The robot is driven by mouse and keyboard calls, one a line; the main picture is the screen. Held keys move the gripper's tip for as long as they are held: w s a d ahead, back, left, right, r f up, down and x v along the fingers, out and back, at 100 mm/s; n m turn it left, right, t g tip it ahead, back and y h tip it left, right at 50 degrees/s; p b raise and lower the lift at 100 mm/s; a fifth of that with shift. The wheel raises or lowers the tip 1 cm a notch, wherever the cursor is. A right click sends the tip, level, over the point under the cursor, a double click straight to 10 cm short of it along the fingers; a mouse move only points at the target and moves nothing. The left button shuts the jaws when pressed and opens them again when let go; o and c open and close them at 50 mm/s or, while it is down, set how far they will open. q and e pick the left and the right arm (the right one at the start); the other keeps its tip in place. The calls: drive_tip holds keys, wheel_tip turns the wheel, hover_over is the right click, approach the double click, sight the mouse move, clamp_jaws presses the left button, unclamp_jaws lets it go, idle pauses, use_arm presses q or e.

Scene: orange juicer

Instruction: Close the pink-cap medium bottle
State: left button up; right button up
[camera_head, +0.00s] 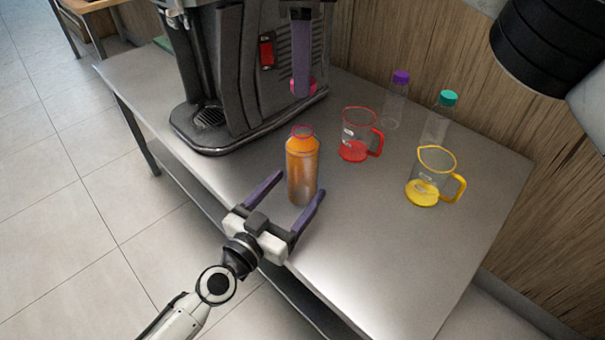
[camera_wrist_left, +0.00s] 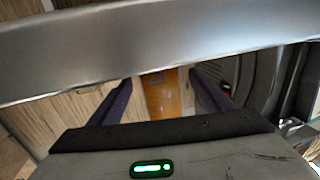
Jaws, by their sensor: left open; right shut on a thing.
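The medium bottle (camera_head: 302,168) stands upright near the table's front edge, with orange contents and a reddish ring at its uncapped mouth. My left gripper (camera_head: 300,182) is open, its purple fingers pointing at the bottle, which shows between the fingertips. In the left wrist view the bottle (camera_wrist_left: 160,95) also appears between the two fingers (camera_wrist_left: 160,90). My right gripper (camera_head: 302,84) hangs above and behind the bottle, in front of the juicer, seen edge-on. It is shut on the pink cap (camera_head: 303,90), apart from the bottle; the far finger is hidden.
The juicer (camera_head: 225,75) stands behind the bottle to the left. A red measuring cup (camera_head: 355,150) and a yellow one (camera_head: 423,192) stand to the right. Behind them are a purple-cap bottle (camera_head: 396,105) and a green-cap bottle (camera_head: 438,120). The table's (camera_head: 350,265) front right is clear.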

use_arm(q)
drive_tip(key=shift+x, duration=1.75)
drive_tip(key=c, duration=1.6)
use_arm(e)
hover_over(301, 124)
drive_tip(key=shift+f, duration=2.5)
